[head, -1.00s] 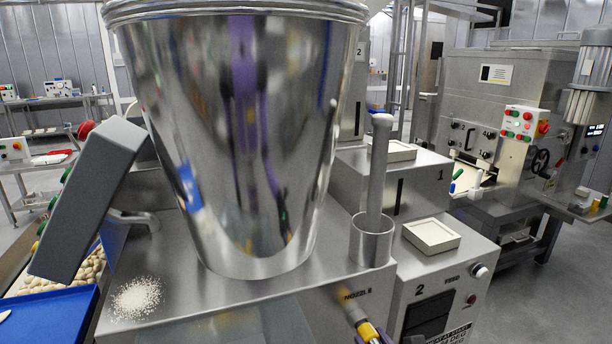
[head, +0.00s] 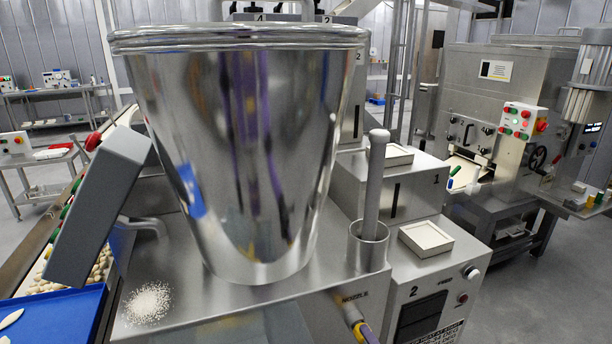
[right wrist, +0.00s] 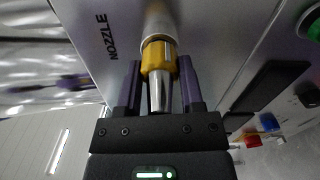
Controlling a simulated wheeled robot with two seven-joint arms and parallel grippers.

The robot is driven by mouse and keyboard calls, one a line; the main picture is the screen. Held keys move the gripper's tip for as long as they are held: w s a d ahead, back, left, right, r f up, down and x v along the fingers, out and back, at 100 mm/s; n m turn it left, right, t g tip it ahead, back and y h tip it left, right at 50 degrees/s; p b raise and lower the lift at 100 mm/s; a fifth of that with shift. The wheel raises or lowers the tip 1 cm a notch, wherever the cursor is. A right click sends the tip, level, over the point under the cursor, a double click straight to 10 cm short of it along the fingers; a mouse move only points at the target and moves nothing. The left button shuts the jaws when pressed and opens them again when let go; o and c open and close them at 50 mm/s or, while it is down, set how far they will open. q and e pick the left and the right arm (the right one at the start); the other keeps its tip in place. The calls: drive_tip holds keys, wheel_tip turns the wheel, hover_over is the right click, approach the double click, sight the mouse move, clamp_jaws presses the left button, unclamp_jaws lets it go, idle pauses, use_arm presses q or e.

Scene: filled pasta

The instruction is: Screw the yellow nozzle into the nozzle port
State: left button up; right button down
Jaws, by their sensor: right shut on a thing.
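The yellow nozzle (right wrist: 158,57) has a yellow collar and a silver tapered tip. In the right wrist view, it sits in line with the silver nozzle port (right wrist: 157,22), beside the NOZZLE label, and its collar meets the port's end. How deep it sits cannot be told. My right gripper (right wrist: 160,66) is shut on the nozzle, with one purple finger on each side of the collar. In the head view, the port (head: 350,312), a bit of yellow collar and a purple finger of my right gripper (head: 368,334) show at the bottom edge. My left gripper is not in view.
A large shiny hopper (head: 240,150) stands on the machine above the port. A metal cup with a rod (head: 370,245) and a square white dish (head: 425,238) are to the right. White powder (head: 148,303) and a blue tray (head: 50,318) are at the left.

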drive_tip(key=shift+r+m+p, duration=0.2)
drive_tip(key=shift+m+p, duration=0.15)
drive_tip(key=shift+m, duration=1.85)
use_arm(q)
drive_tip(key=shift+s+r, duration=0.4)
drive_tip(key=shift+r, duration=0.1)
use_arm(e)
drive_tip(key=shift+f+m, duration=0.2)
drive_tip(key=shift+m, duration=0.4)
